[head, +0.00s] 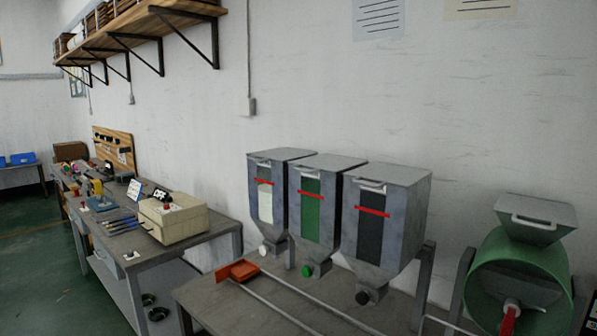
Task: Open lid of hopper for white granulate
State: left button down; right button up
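Three grey metal hoppers stand in a row on a frame against the white wall in the head view. The left one is the hopper for white granulate (267,203), with white material behind its front window and a white knob below. Its flat lid (285,154) is shut, with a handle at the front edge. The middle hopper (319,211) shows green and the right hopper (381,222) shows dark material; both lids are shut. Neither of my grippers is in view.
A table (199,298) below the hoppers holds an orange scoop (238,271). A green drum (518,276) with a grey funnel stands at the right. A workbench (143,243) with a beige machine (173,218) is at the left. A wooden shelf (160,22) hangs above.

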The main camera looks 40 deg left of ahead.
aim_at(282, 154)
jog(key=u, duration=1.35)
